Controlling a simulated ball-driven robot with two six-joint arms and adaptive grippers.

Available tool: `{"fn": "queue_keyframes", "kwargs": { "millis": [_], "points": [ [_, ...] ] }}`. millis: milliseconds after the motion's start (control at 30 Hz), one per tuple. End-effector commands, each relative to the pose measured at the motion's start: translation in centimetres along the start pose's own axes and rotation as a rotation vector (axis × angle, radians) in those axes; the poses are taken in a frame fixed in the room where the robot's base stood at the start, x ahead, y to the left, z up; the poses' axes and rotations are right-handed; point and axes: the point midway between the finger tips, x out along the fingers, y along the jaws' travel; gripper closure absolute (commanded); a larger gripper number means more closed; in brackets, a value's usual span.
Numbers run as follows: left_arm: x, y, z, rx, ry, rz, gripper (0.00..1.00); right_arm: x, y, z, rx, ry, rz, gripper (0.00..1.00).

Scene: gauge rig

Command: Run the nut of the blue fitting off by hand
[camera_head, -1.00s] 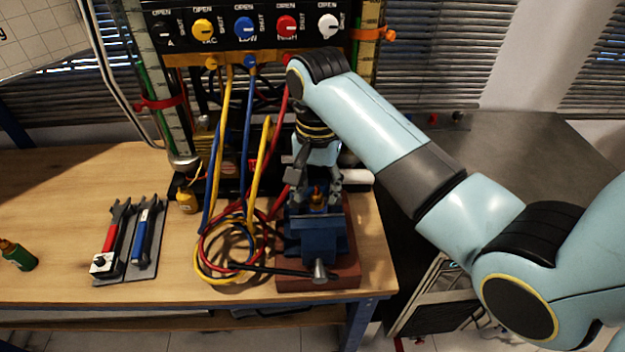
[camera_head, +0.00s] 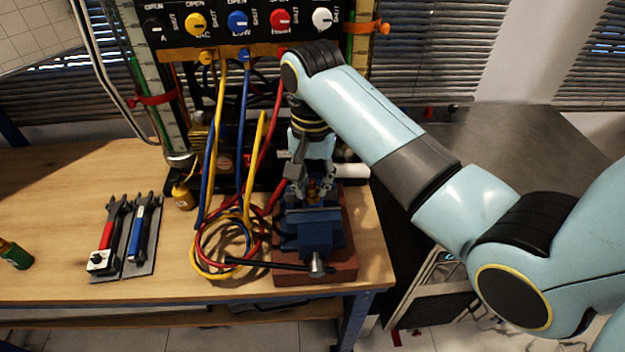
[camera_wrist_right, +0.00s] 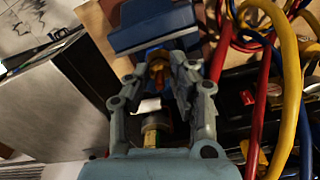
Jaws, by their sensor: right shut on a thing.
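A small brass-coloured fitting (camera_head: 312,188) stands upright in the blue vise (camera_head: 316,232) on the bench. It also shows between the fingers in the right wrist view (camera_wrist_right: 158,72). My right gripper (camera_head: 313,187) comes down from above with one finger on each side of the fitting and is shut on its nut. The fingers hide part of the nut, and its thread cannot be made out. The right gripper also shows in the right wrist view (camera_wrist_right: 157,78). My left gripper is not in view.
Blue, yellow and red hoses lie coiled (camera_head: 225,255) left of the vise. The valve panel (camera_head: 240,22) stands behind. Bare bench lies between.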

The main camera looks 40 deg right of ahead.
Motion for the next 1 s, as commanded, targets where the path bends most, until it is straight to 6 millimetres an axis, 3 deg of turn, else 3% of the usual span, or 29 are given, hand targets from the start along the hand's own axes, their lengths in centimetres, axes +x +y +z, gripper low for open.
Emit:
{"fn": "queue_keyframes", "kwargs": {
  "millis": [1000],
  "points": [
    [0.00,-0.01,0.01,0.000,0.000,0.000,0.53,-0.06,-0.03,-0.07,-0.902,0.002,0.000,1.00]
  ]
}}
